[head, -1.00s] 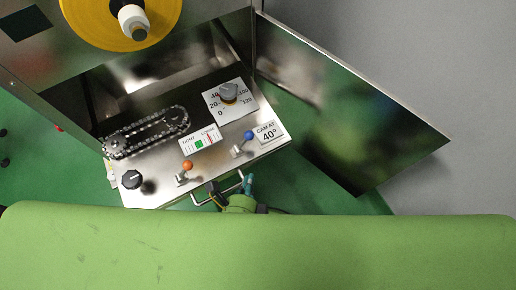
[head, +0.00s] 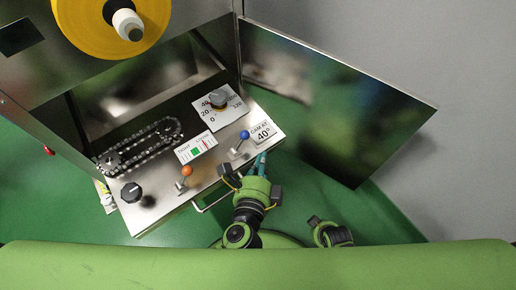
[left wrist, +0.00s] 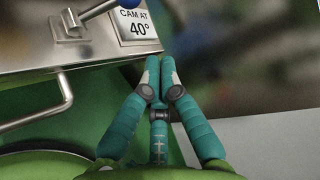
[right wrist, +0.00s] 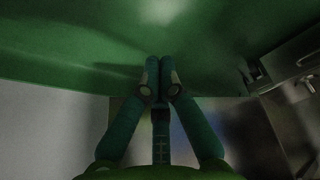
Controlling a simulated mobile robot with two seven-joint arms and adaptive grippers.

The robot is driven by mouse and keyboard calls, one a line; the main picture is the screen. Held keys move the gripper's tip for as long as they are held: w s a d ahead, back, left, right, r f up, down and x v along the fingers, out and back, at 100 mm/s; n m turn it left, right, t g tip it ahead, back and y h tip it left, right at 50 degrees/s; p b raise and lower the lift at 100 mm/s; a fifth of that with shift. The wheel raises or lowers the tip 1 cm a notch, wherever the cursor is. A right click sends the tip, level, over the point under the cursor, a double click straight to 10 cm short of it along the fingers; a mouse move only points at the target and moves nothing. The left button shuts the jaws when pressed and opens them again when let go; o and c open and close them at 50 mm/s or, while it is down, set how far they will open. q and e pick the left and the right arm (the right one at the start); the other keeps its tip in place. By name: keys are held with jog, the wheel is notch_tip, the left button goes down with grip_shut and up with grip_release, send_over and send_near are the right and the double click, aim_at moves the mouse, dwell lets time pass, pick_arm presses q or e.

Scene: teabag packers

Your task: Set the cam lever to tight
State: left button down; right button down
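The drawer-like metal panel (head: 160,205) carries two levers. One has a blue knob (head: 244,135) beside the "CAM AT 40°" card (head: 263,132); the other has an orange knob (head: 187,171) below a tight gauge card (head: 196,148) with green and red marks. The blue lever's base (left wrist: 70,25) shows at the top of the left wrist view. My left gripper (head: 263,157) is just off the panel's front right edge, its teal fingers together and empty, apart from both levers. My right gripper's fingers (right wrist: 161,65) are together and empty; its wrist (head: 330,232) shows lower right in the head view.
A bar handle (head: 212,203) juts from the panel's front edge. An open metal door (head: 340,105) stands to the right. Green floor lies in front.

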aim_at(240, 142)
pick_arm(q)
jog(key=b+x, duration=0.1)
jog(key=x, duration=0.7)
jog(key=shift+w+f, duration=0.15)
jog(key=shift+w, duration=0.15)
jog(key=shift+s+a+r+p, duration=0.15)
jog(key=shift+a+r+p, duration=0.15)
jog(key=shift+a, duration=0.3)
jog(key=shift+s+a+r+p, duration=0.2)
jog(key=shift+a+r+p, duration=0.1)
jog(key=shift+a, duration=0.35)
jog(key=shift+s+a+r, duration=0.15)
jog(key=shift+s+a, duration=0.05)
jog(key=shift+a, duration=0.15)
pick_arm(e)
jog(key=shift+f, duration=0.2)
pick_arm(q)
jog(key=shift+s+a+b, duration=0.1)
jog(key=shift+b, duration=0.65)
pick_arm(e)
jog(key=shift+s+a+r+g, duration=0.1)
jog(key=shift+s+r+g, duration=0.2)
jog(key=shift+s+r, duration=0.15)
